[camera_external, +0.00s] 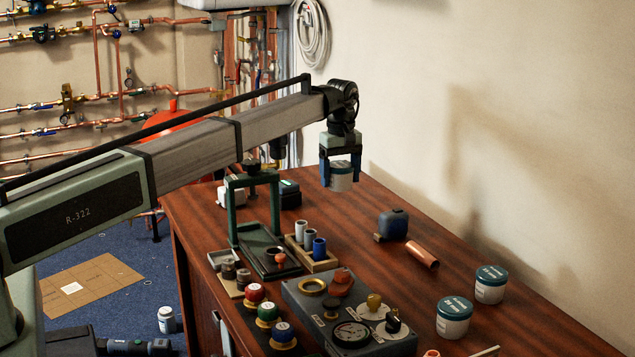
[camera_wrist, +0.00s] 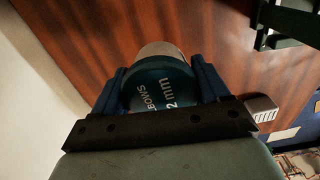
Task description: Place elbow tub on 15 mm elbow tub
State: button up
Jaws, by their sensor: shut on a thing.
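My gripper (camera_external: 340,175) is shut on a white tub (camera_external: 341,184) with a teal lid and holds it upright above the far end of the wooden bench. In the wrist view the tub's lid (camera_wrist: 158,88) sits between the two blue fingers; its print reads partly "ELBOWS" and "2 mm", with the rest hidden. Two similar teal-lidded tubs stand on the bench at the right: a nearer one (camera_external: 454,318) and a farther one (camera_external: 490,284). Their labels are too small to read, so I cannot tell which is the 15 mm one.
A green stand (camera_external: 232,215), a wooden rack (camera_external: 325,264) and a grey box with fittings (camera_external: 318,320) occupy the bench's left and front. The wall borders the right.

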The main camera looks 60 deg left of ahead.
jog(key=shift+w+d+r, duration=0.2)
jog(key=shift+d, duration=0.15)
jog(key=w+d+r+m, duration=0.15)
jog(key=w+d, duration=0.35)
jog(key=d, duration=0.7)
jog(key=w+d+r+m, duration=0.15)
jog(key=w+d, duration=0.25)
jog(key=d, duration=0.7)
notch_tip(320, 180, up, 3)
jog(key=n, duration=0.2)
send_over(493, 273)
jog(key=shift+f, duration=4.85)
jog(key=shift+f, duration=0.15)
jog(key=o, duration=1.4)
